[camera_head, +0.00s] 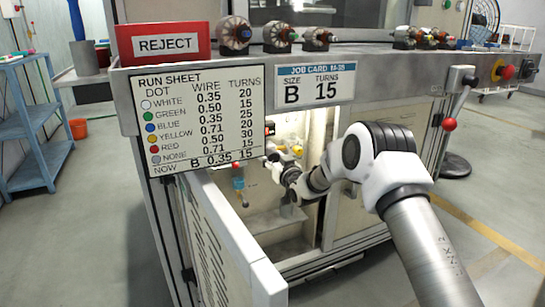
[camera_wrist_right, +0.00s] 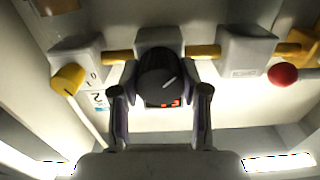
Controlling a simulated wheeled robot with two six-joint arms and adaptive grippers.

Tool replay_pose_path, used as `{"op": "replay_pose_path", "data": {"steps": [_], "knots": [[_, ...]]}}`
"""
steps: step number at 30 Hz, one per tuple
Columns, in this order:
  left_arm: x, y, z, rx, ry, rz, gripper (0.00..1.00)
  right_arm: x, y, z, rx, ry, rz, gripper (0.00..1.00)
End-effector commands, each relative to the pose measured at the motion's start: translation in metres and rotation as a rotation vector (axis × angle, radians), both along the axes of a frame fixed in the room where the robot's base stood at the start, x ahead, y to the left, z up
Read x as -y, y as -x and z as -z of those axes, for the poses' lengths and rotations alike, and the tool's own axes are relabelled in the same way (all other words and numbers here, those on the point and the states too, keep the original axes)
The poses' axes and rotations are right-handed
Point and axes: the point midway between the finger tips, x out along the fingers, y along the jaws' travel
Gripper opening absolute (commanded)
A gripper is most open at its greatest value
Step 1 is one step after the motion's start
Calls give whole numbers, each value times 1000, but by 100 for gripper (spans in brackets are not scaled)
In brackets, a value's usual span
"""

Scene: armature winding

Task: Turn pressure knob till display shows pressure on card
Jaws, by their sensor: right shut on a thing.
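The black pressure knob (camera_wrist_right: 160,72) with a white pointer line is in the middle of the right wrist view, on a grey block. My right gripper (camera_wrist_right: 160,100) is around it, one finger on each side, shut on it. In the head view my right gripper (camera_head: 287,178) reaches into the open cabinet. The job card (camera_head: 315,85) reads size B, turns 15. The run sheet (camera_head: 208,122) hangs left of it; neither shows a readable pressure value. My left gripper is not in view.
A yellow knob (camera_wrist_right: 68,79) and a red ball (camera_wrist_right: 283,75) flank the held knob, along yellow pipe pieces. The open cabinet door (camera_head: 225,235) stands at the front left. A red REJECT box (camera_head: 163,44) and several armatures (camera_head: 278,36) are on top.

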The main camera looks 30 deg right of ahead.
Motion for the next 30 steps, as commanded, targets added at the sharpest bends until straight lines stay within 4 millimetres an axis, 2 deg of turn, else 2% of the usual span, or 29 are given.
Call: {"op": "replay_pose_path", "data": {"steps": [3, 4, 5, 6, 15, 19, 30], "knots": [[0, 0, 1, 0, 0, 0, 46, 0, 0, 1, 0, 1, 0, 10], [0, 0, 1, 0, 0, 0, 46, 0, 0, 1, 0, 1, 0, 56], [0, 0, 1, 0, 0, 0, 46, 0, 0, 1, 0, 1, 0, 66], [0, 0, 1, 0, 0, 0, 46, 0, 0, 1, 0, 1, 0, 70], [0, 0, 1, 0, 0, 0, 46, 0, 1, 0, 0, 2, 0, 70], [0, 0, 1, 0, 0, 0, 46, 0, 13, 1, -2, 1, 0, 70], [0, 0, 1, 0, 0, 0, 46, -5, 101, 1, -1, -1, 1, 70]]}}
